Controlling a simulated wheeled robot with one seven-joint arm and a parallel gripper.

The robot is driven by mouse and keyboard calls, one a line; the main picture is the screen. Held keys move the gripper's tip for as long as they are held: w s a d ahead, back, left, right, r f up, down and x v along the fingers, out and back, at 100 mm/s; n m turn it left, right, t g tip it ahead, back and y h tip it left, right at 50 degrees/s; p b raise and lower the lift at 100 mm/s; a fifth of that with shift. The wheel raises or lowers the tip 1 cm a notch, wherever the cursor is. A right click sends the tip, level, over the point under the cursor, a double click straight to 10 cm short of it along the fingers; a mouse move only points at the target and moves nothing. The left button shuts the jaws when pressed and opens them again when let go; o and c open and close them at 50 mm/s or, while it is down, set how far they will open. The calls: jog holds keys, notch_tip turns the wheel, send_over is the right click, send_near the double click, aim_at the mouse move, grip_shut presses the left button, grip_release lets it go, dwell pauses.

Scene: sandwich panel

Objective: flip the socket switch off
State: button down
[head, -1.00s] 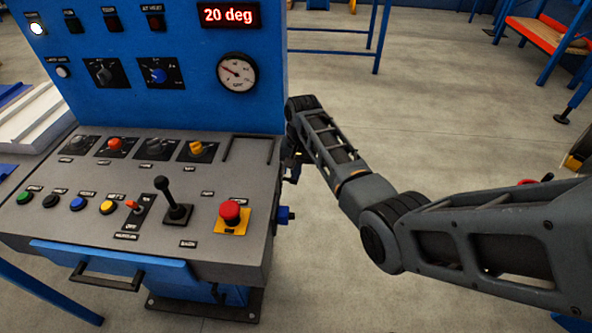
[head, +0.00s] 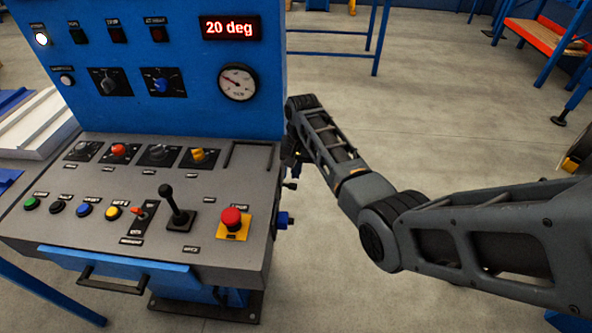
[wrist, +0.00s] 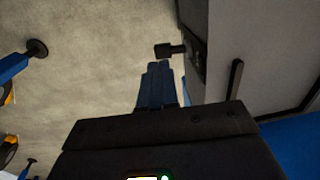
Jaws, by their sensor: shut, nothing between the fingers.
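A black lever with a squared end (wrist: 169,50), which looks like the socket switch, sticks out from the console's side wall in the wrist view. A small dark part (head: 290,184) on the console's right side in the head view may be the same switch. My gripper's blue fingers (wrist: 158,66) are shut and empty, with their tips just short of the lever's end. I cannot tell whether they touch it. In the head view my gripper is mostly hidden beside the console's right edge. Which way the switch is set is not clear.
The grey and blue console (head: 150,190) carries several knobs, a black joystick (head: 175,207) and a red mushroom button (head: 231,217). A blue plug (head: 283,219) juts from its right side below the dark part. Open floor (head: 335,250) lies to the right.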

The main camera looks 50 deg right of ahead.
notch_tip(320, 180, up, 12)
jog(key=s+d, duration=0.1)
jog(key=s, duration=0.1)
jog(key=shift+d, duration=0.3)
dwell(0.4)
